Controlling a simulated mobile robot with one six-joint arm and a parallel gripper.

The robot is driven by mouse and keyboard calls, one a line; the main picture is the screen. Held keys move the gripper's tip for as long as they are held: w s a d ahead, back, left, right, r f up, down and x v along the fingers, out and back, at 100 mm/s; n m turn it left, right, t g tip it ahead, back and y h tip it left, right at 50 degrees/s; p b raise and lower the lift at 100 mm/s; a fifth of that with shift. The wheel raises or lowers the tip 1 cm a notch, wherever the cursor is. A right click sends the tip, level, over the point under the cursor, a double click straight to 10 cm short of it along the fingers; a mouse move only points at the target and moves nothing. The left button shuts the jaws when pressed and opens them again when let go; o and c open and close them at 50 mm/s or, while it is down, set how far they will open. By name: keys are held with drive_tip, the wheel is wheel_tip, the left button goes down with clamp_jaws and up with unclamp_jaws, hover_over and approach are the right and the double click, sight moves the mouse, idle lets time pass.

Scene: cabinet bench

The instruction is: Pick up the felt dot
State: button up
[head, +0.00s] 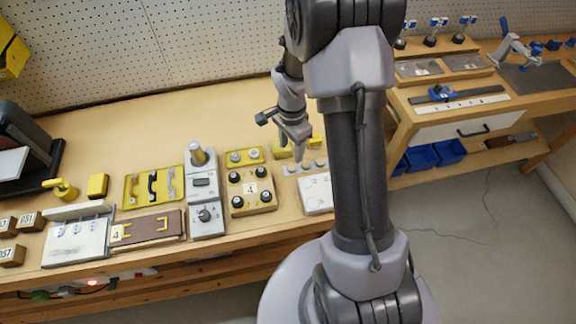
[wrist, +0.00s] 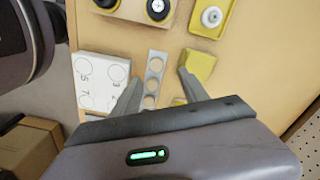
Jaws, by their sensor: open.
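A narrow grey strip (wrist: 147,86) with several pale round spots lies on the bench, between my gripper's fingers as seen in the wrist view. In the head view the round spots stand along the strip (head: 291,169). I cannot tell which of them is the felt dot. A white plate (wrist: 89,64) with outlined, numbered circles lies beside the strip; it also shows in the head view (head: 316,193). My gripper (wrist: 160,74) is open and empty above the strip, pointing down; in the head view it (head: 298,146) is just behind the strip.
A yellow block (wrist: 201,64) sits close to one finger. A wooden box with black knobs (head: 250,189), a yellow tray with white buttons (head: 244,156) and a grey switch panel (head: 205,191) stand to the left. Bare bench shows behind them.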

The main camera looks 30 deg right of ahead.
sight(292, 167)
drive_tip(key=f+b, duration=0.1)
drive_tip(key=f, duration=0.1)
drive_tip(key=f+b, duration=0.1)
drive_tip(key=f, duration=0.2)
drive_tip(key=f+b, duration=0.1)
drive_tip(key=f, duration=0.1)
drive_tip(key=shift+s+f, duration=0.3)
drive_tip(key=shift+s, duration=0.1)
drive_tip(key=shift+r, duration=0.1)
clamp_jaws()
